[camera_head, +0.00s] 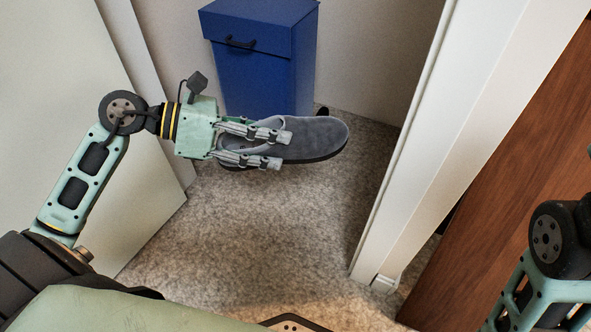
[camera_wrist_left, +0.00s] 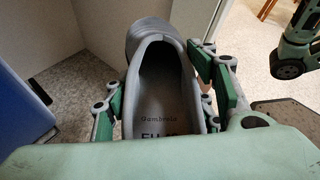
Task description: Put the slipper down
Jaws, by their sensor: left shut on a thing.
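A grey slipper (camera_head: 318,138) with a dark sole is held in my left gripper (camera_head: 268,146), which is shut on its heel end. The slipper lies level with its toe pointing right, above the carpet, in front of a blue cabinet. In the left wrist view the slipper (camera_wrist_left: 160,85) shows its open inside with lettering on the insole, between the two green-padded fingers (camera_wrist_left: 165,95). My right arm shows at the lower right of the head view, but its gripper is out of view.
The blue cabinet (camera_head: 262,60) with a dark handle stands against the back wall. A white door frame post (camera_head: 430,150) and a brown wooden panel (camera_head: 500,170) are on the right. The speckled carpet (camera_head: 270,230) below the slipper is clear. A pale panel (camera_head: 60,90) stands at left.

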